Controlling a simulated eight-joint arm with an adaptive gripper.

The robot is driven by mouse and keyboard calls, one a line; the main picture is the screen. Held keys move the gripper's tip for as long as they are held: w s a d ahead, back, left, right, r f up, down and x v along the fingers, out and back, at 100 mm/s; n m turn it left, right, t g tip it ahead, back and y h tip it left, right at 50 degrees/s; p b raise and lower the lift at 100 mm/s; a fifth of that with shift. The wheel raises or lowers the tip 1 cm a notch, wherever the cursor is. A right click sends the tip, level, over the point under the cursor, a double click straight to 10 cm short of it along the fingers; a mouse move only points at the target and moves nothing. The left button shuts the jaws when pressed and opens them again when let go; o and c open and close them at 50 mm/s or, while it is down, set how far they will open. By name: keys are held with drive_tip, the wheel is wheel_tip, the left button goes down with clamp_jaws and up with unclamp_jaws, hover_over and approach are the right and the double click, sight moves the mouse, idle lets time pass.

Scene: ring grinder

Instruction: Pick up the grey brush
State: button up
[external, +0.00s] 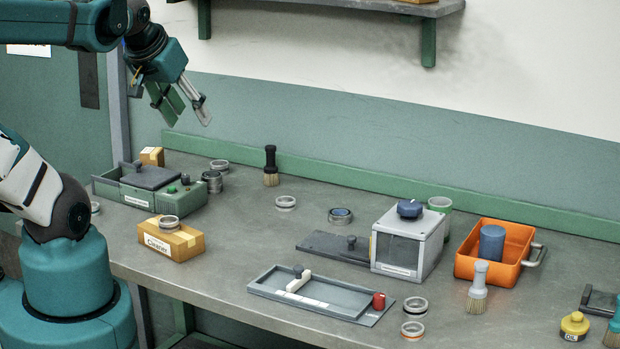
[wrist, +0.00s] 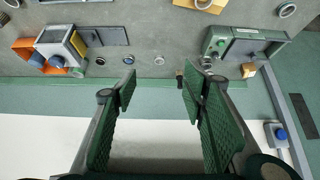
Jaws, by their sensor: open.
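The grey brush (external: 478,288) stands upright on its bristles on the bench, with its light grey handle up, in front of the orange tray in the external view. I cannot make it out clearly in the wrist view. My gripper (external: 187,108) is open and empty, raised above the far left of the bench and well away from the brush. Its two green fingers (wrist: 158,90) show spread apart in the wrist view, with nothing between them.
A dark-handled brush (external: 270,166) stands near the back edge, and a green-handled one (external: 613,328) at the right edge. The orange tray (external: 463,267) with a blue cylinder, a grey box (external: 434,245), a flat tray (external: 262,291), a yellow oil pot (external: 575,325) and several rings surround the grey brush.

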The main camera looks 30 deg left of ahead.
drive_tip(key=w+d+r+m+g+h+b, duration=0.1)
drive_tip(key=w+d+r+m, duration=0.1)
drive_tip(key=w+d+r, duration=0.4)
drive_tip(key=w+d+r+m+h, duration=0.15)
drive_tip(key=w+d, duration=0.25)
drive_tip(key=d, duration=0.5)
drive_tip(key=m+g+h+b, duration=0.2)
drive_tip(key=m+g, duration=0.2)
drive_tip(key=m, duration=0.5)
hover_over(480, 263)
wheel_tip(480, 263, down, 4)
drive_tip(key=shift+y, duration=0.25)
wheel_tip(480, 263, down, 29)
drive_tip(key=shift+s+r, duration=0.1)
drive_tip(key=shift+r, duration=0.1)
drive_tip(key=shift+f, duration=0.4)
drive_tip(key=shift+f, duration=0.1)
drive_tip(key=shift+x, duration=1.2)
